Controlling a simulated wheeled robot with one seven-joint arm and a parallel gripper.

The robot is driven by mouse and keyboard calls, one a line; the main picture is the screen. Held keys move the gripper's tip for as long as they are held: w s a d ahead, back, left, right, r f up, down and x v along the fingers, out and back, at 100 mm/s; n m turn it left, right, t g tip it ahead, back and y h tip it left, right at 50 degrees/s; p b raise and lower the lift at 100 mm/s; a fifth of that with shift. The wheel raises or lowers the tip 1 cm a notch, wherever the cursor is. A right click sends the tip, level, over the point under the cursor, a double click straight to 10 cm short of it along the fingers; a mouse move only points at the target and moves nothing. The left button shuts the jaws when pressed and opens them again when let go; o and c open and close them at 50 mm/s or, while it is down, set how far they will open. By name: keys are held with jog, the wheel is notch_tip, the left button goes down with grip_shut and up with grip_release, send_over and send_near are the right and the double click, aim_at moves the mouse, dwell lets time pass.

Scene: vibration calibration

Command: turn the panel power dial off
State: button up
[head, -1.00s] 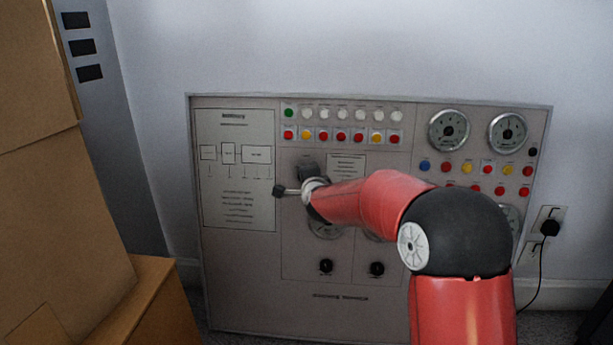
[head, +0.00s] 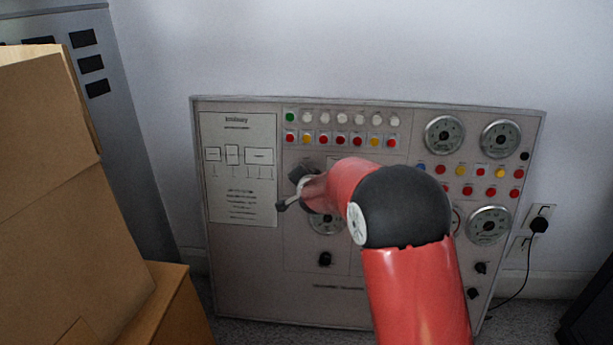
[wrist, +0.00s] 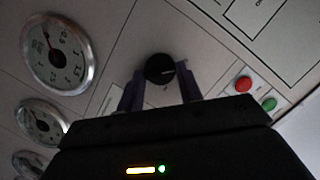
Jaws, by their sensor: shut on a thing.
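The grey control panel (head: 260,275) leans against the wall, facing me. In the wrist view, a round black dial (wrist: 160,67) with a pale pointer line sits on the panel face between the two fingers of my gripper (wrist: 159,84). The gripper is shut on this dial. In the head view, my gripper (head: 302,177) is at the upper left-middle of the panel, beside the printed diagram sheet.
Round gauges (head: 444,134) and coloured buttons (head: 468,188) are on the panel's right. A lower black knob (head: 325,259) is below my gripper. Cardboard boxes (head: 65,200) stand close on the left. A black plug (head: 540,225) with a cable is in the wall socket at the right.

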jog(key=shift+f, duration=0.1)
jog(key=o, duration=1)
jog(key=v, duration=0.7)
jog(key=shift+s, duration=0.4)
